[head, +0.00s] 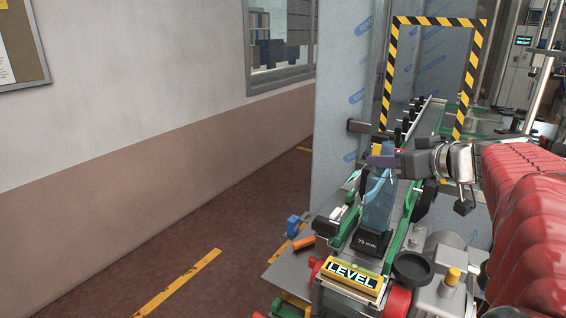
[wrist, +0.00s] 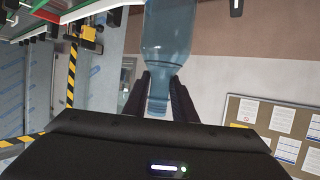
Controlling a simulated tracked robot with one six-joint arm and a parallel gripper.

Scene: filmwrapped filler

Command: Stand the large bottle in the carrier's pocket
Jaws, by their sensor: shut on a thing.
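The large bottle (head: 378,203) is clear blue and stands close to upright in the head view. My gripper (head: 381,161) comes in from the right and is shut on the bottle's neck. In the wrist view the two dark fingers (wrist: 158,95) hold the neck from both sides, and the bottle's body (wrist: 168,35) runs out of the picture's top edge. The black carrier (head: 369,241), marked 70 mm, is directly below the bottle in the head view. The bottle's foot meets the carrier's top in the picture; I cannot tell whether it is inside the pocket or just above.
Green-edged rails (head: 405,218) flank the carrier. A yellow LEVEL plate (head: 351,275) and a dark round knob (head: 412,267) are in front. A striped yellow-black frame (head: 437,20) stands over the line behind. The floor (head: 130,250) at left is largely clear.

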